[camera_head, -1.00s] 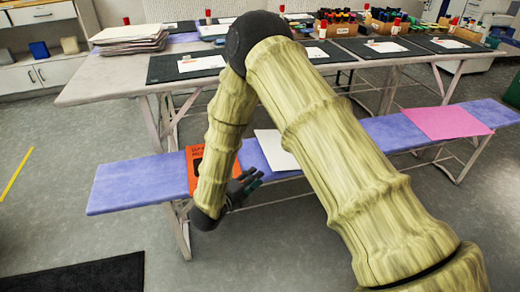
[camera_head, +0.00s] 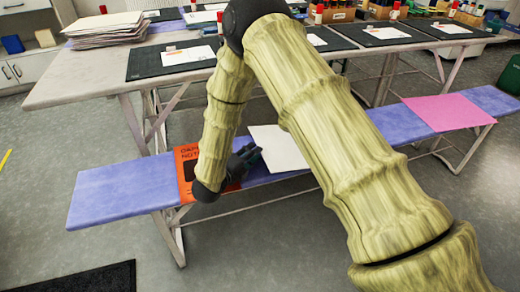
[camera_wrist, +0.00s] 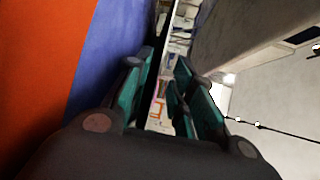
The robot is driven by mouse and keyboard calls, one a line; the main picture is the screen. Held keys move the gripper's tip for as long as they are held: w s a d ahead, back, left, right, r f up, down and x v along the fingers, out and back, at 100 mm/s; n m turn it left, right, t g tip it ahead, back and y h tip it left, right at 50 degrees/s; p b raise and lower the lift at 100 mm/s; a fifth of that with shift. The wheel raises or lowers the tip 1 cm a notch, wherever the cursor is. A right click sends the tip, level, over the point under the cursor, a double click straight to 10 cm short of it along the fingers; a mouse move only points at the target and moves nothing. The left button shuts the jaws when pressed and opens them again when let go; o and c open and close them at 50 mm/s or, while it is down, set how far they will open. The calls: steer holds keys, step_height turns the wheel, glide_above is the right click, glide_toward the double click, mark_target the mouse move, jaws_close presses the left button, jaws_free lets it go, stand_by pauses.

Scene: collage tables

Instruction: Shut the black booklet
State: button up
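My gripper (camera_head: 246,160) is at the low blue bench, between an orange printed sheet or cover (camera_head: 183,181) and a white sheet (camera_head: 280,152). In the wrist view its fingers (camera_wrist: 166,88) are apart with nothing held between them. The orange thing (camera_wrist: 40,65) fills the left of the wrist view, close to the fingers; whether they touch it I cannot tell. It bears dark lettering and a dark patch, and my arm hides part of it. I cannot clearly make out a black booklet; whether the white sheet is an open page of one, I cannot tell.
The blue bench (camera_head: 115,197) has a bare left end and a pink sheet (camera_head: 448,111) at right. Behind it, a long table (camera_head: 85,88) carries dark mats (camera_head: 148,66), a paper stack (camera_head: 103,30) and paint bottles. A dark floor mat (camera_head: 95,279) lies front left.

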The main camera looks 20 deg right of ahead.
steer(key=shift+b+x, duration=0.45)
steer(key=shift+x, duration=2)
steer(key=shift+s, duration=0.1)
jaws_close()
